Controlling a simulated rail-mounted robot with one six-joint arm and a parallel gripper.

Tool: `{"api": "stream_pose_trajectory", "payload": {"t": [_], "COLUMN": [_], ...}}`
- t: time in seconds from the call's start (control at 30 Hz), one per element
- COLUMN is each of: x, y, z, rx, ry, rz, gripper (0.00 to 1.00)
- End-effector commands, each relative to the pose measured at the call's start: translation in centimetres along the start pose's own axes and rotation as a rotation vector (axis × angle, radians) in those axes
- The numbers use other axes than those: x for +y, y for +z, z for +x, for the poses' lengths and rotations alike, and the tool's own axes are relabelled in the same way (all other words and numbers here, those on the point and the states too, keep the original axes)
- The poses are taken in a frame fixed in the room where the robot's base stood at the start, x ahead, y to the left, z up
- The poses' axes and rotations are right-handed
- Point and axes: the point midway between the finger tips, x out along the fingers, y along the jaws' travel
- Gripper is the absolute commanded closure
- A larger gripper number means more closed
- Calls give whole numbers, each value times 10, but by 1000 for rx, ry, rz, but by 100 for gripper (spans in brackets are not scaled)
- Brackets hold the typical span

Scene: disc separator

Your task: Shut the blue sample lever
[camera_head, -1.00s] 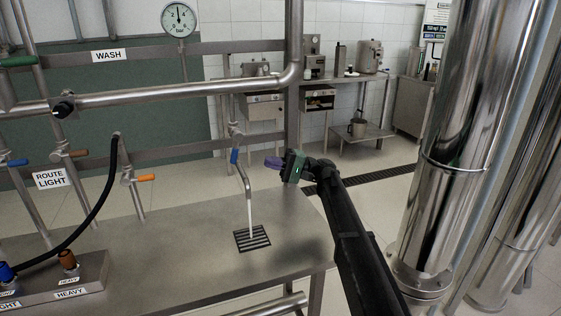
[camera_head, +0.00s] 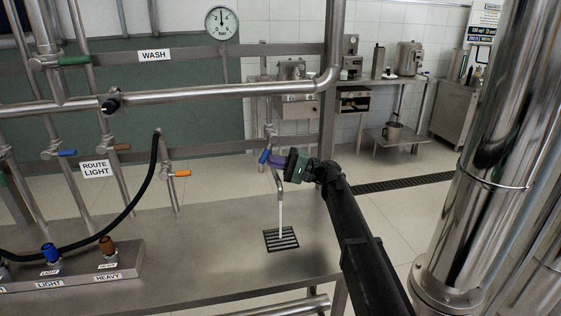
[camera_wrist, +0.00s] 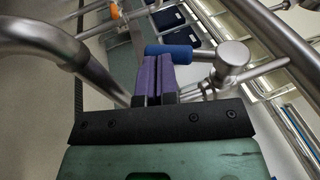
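The blue sample lever (camera_head: 264,156) sits on the sample tap above the bench, and its handle slants down to the left. A pale stream (camera_head: 280,212) runs from the tap's bent spout to the grated drain. My gripper (camera_head: 270,160), with purple fingers, is at the lever, coming from the right. In the wrist view the purple fingers (camera_wrist: 154,73) lie side by side, with nothing visible between them. The blue handle (camera_wrist: 169,51) lies crosswise just past the fingertips, very close; I cannot tell if they touch.
The steel bench (camera_head: 200,240) holds the drain grate (camera_head: 281,238). Other levers, such as the orange one (camera_head: 182,173), are to the left. A black hose (camera_head: 140,190) curves down to the coupling block. A large steel column (camera_head: 490,150) stands at the right.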

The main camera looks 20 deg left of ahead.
Motion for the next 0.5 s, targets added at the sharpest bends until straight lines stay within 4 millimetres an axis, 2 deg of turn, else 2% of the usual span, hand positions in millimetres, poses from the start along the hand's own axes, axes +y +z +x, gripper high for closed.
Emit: {"api": "stream_pose_trajectory", "payload": {"t": [0.03,0.13,0.4,0.5], "x": [2,2,2,4], "y": [2,2,2,2], "z": [7,12,10,1], "rx": [-1,0,1,2], "ry": [1,1,0,0], "rz": [1,0,0,-1], "gripper": [100,100,100,100]}}
